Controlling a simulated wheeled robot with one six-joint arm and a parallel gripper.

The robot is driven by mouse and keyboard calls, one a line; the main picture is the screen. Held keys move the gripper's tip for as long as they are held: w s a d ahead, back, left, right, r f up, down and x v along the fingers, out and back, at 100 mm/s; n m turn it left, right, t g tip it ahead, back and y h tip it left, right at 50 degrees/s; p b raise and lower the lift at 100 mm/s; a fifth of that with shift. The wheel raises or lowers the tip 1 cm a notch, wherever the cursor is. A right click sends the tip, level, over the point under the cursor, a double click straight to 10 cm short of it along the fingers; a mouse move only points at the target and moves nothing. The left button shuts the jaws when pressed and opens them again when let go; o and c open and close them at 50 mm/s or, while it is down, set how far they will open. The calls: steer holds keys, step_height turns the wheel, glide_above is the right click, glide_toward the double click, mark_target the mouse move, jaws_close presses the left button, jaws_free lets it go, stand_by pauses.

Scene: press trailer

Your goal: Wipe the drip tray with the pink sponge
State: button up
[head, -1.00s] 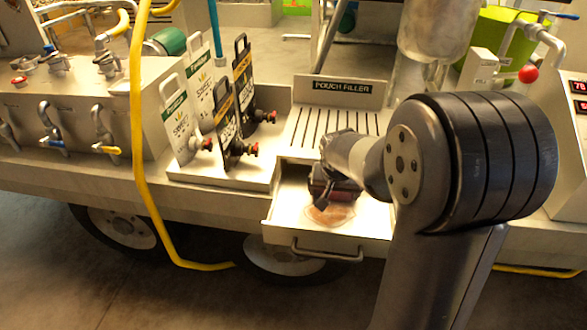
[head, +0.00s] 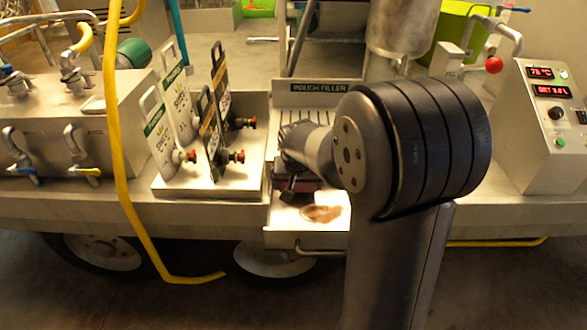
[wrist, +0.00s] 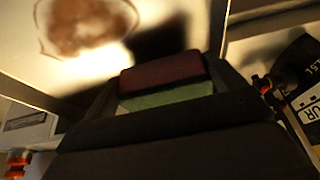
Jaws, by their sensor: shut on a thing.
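The drip tray (head: 283,236) is a pale drawer pulled out below the slotted POUCH FILLER deck. A brown stain (head: 322,213) lies on its floor near the front; it also shows in the wrist view (wrist: 85,28). My gripper (head: 298,186) is over the left back part of the tray, behind and left of the stain. It is shut on the sponge, which shows in the wrist view as a dark pink layer (wrist: 162,72) over a green layer (wrist: 168,96). I cannot tell whether the sponge touches the tray floor. My arm hides the tray's right side.
Tap handles with labels (head: 212,110) and red knobs stand on a white tray left of the drawer. A yellow hose (head: 118,120) hangs further left. A control box with red displays (head: 548,120) is at the right. The floor in front is open.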

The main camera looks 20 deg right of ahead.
steer(key=shift+r+p, duration=2.05)
steer(key=shift+r, duration=0.8)
